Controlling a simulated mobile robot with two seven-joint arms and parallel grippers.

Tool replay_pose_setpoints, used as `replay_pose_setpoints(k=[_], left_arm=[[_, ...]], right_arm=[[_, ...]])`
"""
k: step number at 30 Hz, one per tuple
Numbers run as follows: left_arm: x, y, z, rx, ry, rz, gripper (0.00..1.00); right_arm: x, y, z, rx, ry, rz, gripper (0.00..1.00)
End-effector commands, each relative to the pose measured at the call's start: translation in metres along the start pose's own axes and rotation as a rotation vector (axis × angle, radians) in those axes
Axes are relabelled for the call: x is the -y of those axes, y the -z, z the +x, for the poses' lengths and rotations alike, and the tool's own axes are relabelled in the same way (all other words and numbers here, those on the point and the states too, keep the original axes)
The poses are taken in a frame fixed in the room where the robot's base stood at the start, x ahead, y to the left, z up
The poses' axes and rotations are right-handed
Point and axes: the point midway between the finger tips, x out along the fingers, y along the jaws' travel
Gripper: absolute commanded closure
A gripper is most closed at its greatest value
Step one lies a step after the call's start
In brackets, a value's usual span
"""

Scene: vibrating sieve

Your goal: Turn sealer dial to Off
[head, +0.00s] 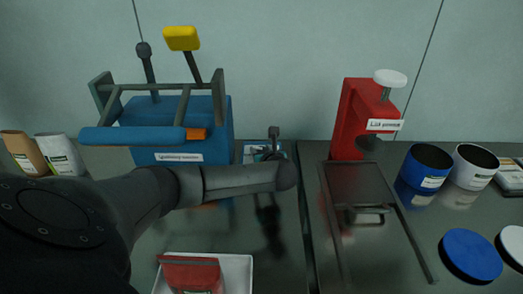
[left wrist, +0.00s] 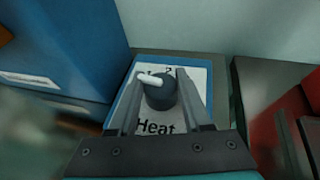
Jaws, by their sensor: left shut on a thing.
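The sealer dial (left wrist: 160,92) is a dark round knob with a white pointer, seen in the left wrist view. Its pointer aims left and slightly up in that view. It sits on a white panel (left wrist: 197,84) with blue edges. "Heat" is printed below the knob; the marking above is partly hidden. My left gripper (left wrist: 162,78) is shut on the dial, one finger on each side. In the head view my left arm crosses in front of the panel (head: 252,154), and the gripper is hard to make out. My right gripper is not in view.
The blue sealer machine (head: 220,130) with a yellow-topped lever (head: 181,39) stands left of the panel. A red lid press (head: 350,115) stands to the right. A white tray (head: 245,275) with a red item is in front. Cups (head: 427,167) and lids (head: 471,254) are far right.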

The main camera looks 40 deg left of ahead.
Motion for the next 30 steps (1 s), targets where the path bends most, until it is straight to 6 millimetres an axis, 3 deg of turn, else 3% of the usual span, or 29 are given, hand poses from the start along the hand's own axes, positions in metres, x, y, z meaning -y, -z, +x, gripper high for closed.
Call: replay_pose_setpoints(k=[4,18,30], left_arm=[[0.0,0.0,0.0,0.0,0.0,0.0,1.0],[0.001,-0.002,-0.001,-0.001,-0.109,-0.046,1.0],[0.0,0.001,0.0,-0.002,-0.147,-0.06,1.0]], right_arm=[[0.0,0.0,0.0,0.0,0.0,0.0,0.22],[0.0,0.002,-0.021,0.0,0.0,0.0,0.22],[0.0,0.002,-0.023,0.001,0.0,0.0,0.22]])
